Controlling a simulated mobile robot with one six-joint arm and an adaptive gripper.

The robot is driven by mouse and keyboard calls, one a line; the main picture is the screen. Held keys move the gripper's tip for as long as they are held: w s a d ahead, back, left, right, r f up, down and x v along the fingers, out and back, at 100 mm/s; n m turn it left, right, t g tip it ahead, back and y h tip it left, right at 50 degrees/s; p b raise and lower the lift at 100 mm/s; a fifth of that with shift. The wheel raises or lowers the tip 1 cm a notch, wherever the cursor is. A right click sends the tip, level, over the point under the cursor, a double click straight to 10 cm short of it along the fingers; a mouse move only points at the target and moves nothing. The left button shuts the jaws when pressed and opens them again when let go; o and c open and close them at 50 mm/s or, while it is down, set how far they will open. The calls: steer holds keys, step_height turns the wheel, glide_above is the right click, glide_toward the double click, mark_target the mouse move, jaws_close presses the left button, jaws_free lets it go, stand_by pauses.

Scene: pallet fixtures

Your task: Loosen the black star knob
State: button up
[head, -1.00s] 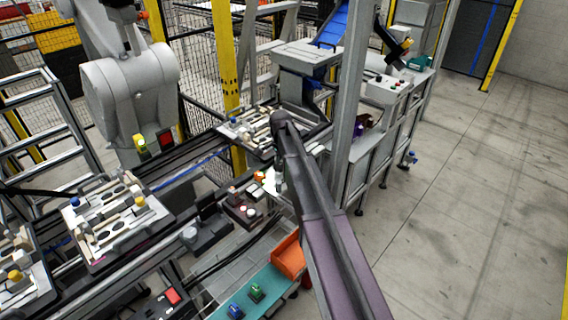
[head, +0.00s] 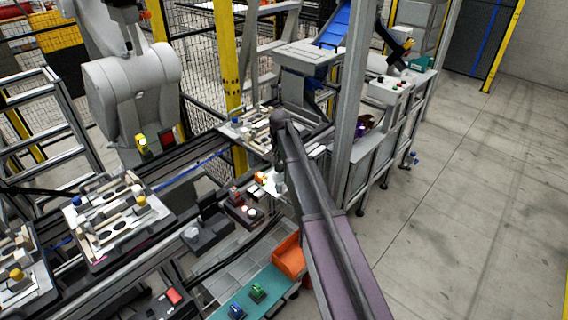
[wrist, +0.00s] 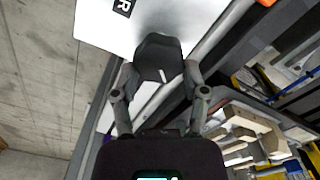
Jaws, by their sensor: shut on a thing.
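The black star knob (wrist: 158,52) is a dark, rounded block in the middle of the wrist view, in front of a white panel with black lettering (wrist: 100,22). A short white mark shows on its near edge. My gripper (wrist: 160,73) is shut on the knob, one finger on its left side and one on its right. The knob's seat behind it is hidden. In the head view the white panel (head: 269,184) shows beside the conveyor, below the end of my arm. My arm hides most of the knob there, and its lobes cannot be told.
A fixture pallet (head: 247,130) sits on the conveyor beyond my arm, and another pallet (head: 108,217) stands at left. An orange bin (head: 289,257) lies below my arm. A grey post (head: 354,110) rises close to its right. Open floor (head: 475,200) is at far right.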

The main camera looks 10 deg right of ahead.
steer(key=n, duration=0.6)
steer(key=shift+s, duration=0.1)
steer(key=n, duration=0.6)
steer(key=shift+s+n, duration=0.1)
steer(key=shift+n, duration=0.2)
steer(key=o, duration=1.1)
steer(key=shift+o, duration=0.2)
steer(key=shift+a, duration=0.1)
steer(key=shift+r, duration=0.1)
